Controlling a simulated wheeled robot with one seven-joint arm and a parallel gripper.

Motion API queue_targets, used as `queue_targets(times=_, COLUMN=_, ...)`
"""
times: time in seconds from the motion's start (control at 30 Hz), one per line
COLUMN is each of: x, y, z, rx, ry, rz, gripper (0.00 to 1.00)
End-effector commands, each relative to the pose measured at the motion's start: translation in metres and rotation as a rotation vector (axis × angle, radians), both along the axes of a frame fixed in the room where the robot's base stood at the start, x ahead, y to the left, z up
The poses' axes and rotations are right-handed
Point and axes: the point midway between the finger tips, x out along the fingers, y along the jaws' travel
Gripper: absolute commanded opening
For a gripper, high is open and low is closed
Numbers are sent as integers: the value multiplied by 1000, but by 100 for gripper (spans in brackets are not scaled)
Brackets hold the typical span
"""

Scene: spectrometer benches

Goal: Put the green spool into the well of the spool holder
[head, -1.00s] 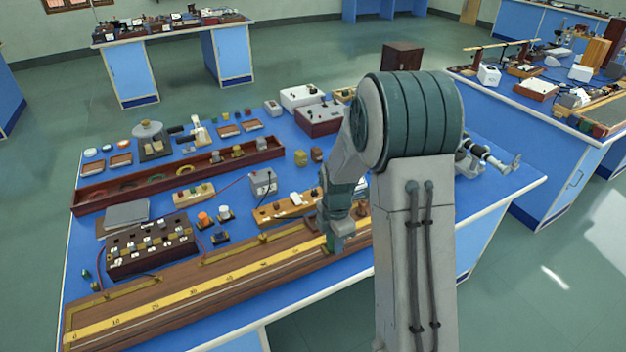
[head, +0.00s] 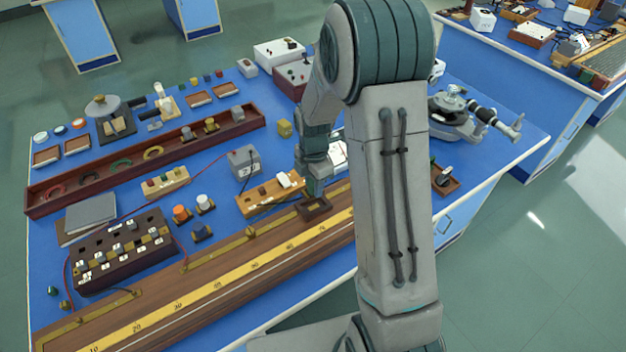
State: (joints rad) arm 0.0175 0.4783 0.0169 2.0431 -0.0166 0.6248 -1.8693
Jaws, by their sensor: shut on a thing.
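My gripper (head: 314,190) points down near the middle of the table, behind my forearm link. It is shut on a small greenish thing that seems to be the green spool; the gripper's own grey-green colour and the small size make its outline hard to tell. A small square brown block with a dark recess (head: 316,208), which looks like the spool holder, sits just below the fingertips by the long wooden ruler board. I cannot tell whether the spool is above the recess or partly in it.
The wooden ruler board (head: 215,290) runs along the front edge. A wooden strip with white pieces (head: 262,198) and a grey meter box (head: 243,161) stand left of my gripper. Orange (head: 181,214) and white (head: 205,203) capped pieces stand farther left.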

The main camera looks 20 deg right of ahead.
Motion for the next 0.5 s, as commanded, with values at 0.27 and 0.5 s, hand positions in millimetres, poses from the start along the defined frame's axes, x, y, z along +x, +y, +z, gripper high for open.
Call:
queue_targets(times=0.27, x=0, y=-1, z=-19, rx=-1, ry=2, rz=-2, gripper=8)
queue_targets(times=0.5, x=0, y=-1, z=-33, rx=0, ry=1, rz=-2, gripper=8)
